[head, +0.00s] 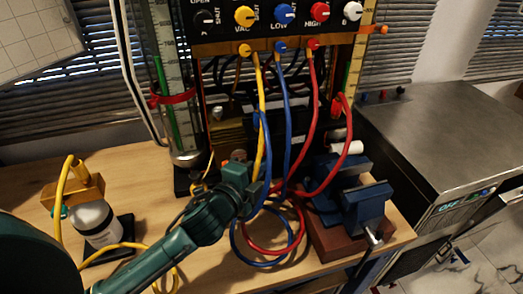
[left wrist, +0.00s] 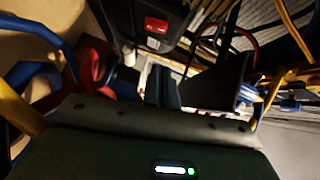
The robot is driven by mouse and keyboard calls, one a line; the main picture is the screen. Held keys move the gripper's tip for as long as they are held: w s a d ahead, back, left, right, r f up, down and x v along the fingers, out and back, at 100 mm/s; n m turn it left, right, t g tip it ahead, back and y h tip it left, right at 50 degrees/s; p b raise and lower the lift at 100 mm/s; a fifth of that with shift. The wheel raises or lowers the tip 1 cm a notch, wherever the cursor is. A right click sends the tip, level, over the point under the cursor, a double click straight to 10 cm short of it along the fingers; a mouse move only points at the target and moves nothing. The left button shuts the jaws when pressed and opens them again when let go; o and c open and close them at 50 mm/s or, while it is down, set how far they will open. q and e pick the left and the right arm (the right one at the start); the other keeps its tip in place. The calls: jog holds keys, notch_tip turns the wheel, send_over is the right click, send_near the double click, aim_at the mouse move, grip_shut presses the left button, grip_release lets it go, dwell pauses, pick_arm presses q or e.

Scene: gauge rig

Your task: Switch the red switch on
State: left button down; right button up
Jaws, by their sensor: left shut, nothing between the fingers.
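The red switch (left wrist: 156,25) shows in the left wrist view as a small lit red rocker on a black housing (left wrist: 145,12), near the top of the picture. In the head view I cannot make it out clearly; my left gripper and the hoses crowd that area. My left gripper (head: 238,172) is at the end of the green arm, in front of the rig's lower part and beside the hanging hoses. In the left wrist view its dark fingers show below and right of the switch, apart from it. It is shut and empty. My right gripper is not in view.
Yellow, blue and red hoses (head: 284,105) hang from the valve panel (head: 270,28) and loop on the wooden table. A blue vise (head: 352,205) stands right of the gripper. A white bottle (head: 95,222) stands at left. A steel cabinet (head: 440,100) is at right.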

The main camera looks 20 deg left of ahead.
aim_at(269, 145)
pick_arm(q)
jog(key=w, duration=0.3)
jog(key=w+a+f, duration=0.1)
jog(key=w, duration=0.1)
jog(key=shift+w, duration=0.15)
jog(key=shift+w+a+f+p, duration=0.15)
jog(key=shift+w+a+p, duration=0.15)
jog(key=shift+w, duration=0.15)
